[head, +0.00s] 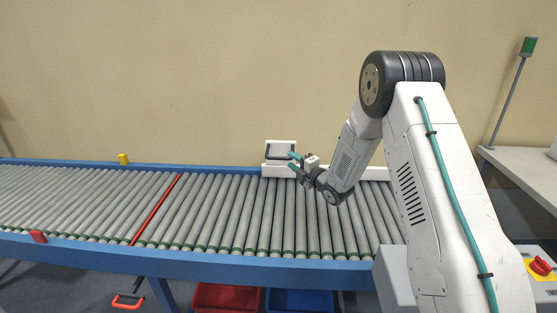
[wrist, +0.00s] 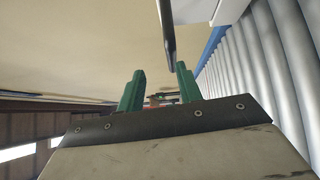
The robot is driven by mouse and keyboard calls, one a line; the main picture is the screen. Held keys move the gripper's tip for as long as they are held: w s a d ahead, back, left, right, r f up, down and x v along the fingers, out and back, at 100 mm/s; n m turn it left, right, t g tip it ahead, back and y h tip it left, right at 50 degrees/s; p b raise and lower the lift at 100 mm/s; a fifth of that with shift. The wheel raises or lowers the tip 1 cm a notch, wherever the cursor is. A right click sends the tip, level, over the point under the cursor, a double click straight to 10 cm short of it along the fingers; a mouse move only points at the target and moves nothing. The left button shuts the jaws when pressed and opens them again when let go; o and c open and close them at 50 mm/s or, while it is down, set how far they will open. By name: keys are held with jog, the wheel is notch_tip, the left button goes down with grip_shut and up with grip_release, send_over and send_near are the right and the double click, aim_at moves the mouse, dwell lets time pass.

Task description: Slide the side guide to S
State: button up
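The white side guide (head: 325,173) appears to be the low rail along the far edge of the roller conveyor. A white block with a dark bar-like frame (head: 281,143) stands at its left end. My gripper (head: 292,161) is in front of this block, to its right, with teal fingers pointing left. In the wrist view the gripper (wrist: 160,70) has its two green fingers apart with a gap between them. A dark bar (wrist: 167,30) reaches down from the top to near the right fingertip; I cannot tell whether they touch. No S mark is legible.
The roller conveyor (head: 225,210) has blue side rails and a red cross roller (head: 157,208). A yellow block (head: 123,158) sits on the far rail and a red block (head: 38,237) on the near rail. Red (head: 225,298) and blue bins (head: 298,301) stand below. The rollers are bare.

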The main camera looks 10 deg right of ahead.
aim_at(279, 159)
jog(key=shift+n+y, duration=0.7)
jog(key=shift+y, duration=0.2)
jog(key=w+a, duration=0.1)
jog(key=w, duration=0.1)
jog(key=w+a+f, duration=0.1)
jog(key=w, duration=0.1)
jog(key=w+a, duration=0.2)
jog(key=shift+w+f, duration=0.15)
jog(key=shift+f, duration=0.15)
grip_shut()
